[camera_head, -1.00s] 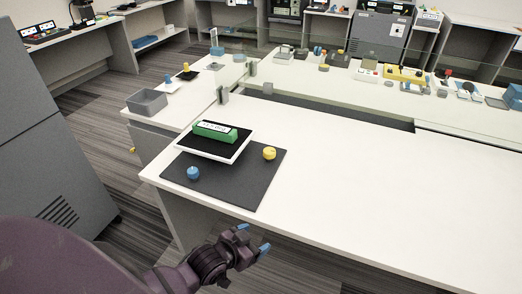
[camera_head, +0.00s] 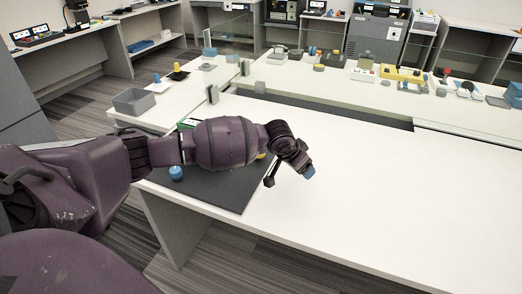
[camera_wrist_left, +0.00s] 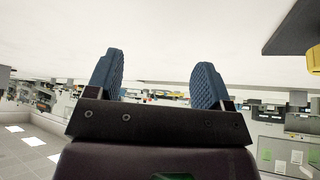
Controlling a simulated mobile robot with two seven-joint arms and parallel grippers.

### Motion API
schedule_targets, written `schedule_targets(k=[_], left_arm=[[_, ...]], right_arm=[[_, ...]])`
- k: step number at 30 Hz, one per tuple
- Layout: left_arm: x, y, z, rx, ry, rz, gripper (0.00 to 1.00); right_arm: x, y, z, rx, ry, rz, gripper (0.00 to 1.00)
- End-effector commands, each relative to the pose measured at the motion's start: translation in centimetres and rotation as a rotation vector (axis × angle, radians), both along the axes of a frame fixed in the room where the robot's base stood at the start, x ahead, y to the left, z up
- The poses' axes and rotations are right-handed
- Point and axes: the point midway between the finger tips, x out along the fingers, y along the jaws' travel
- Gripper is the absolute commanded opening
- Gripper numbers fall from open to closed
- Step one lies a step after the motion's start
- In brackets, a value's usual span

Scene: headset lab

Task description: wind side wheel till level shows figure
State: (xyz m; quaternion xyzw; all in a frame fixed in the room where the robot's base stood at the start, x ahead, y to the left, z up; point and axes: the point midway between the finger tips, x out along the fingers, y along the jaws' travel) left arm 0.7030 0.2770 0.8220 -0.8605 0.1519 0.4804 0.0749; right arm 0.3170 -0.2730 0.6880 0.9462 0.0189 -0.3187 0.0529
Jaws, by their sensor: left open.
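A green block-shaped device (camera_head: 186,124) is almost wholly hidden behind my left arm; no level reading or figure can be made out. A blue round knob-like piece (camera_head: 176,173) rests on the dark mat (camera_head: 222,190). A yellow round piece (camera_head: 262,156) peeks out behind my arm and also shows at the right edge of the left wrist view (camera_wrist_left: 314,60). I cannot tell which part is the side wheel. My left gripper (camera_head: 289,177) is open and empty above the white table, right of the mat; its blue fingers stand apart in the left wrist view (camera_wrist_left: 157,75).
The white table (camera_head: 380,200) is clear to the right of the gripper. A grey bin (camera_head: 134,101) stands at the back left. Grey upright blocks (camera_head: 212,94) and a glass-edged counter with several small items lie beyond.

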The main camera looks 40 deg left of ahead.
Motion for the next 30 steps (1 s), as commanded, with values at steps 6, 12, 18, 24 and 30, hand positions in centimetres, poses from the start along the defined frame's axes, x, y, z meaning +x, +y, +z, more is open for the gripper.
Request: schedule_targets(k=[6,12,18,24,30], left_arm=[[1.9,8.9,2.7,0.046,0.31,0.318,0.74],[1.7,14.3,6.6,0.035,0.492,0.557,0.74],[1.3,16.2,8.4,0.02,0.565,0.654,0.74],[1.3,16.3,6.7,0.018,0.573,0.662,0.74],[1.2,16.3,3.0,0.02,0.576,0.66,0.74]], right_arm=[[-0.1,0.0,-1.2,-0.004,0.025,0.005,0.74],[0.6,0.2,-1.1,-0.002,0.014,0.009,0.74],[0.6,0.3,-1.3,0.0,0.017,0.009,0.74],[0.1,0.3,-2.0,0.001,0.033,0.008,0.74],[-0.3,0.3,-3.0,0.0,0.052,0.007,0.74]])
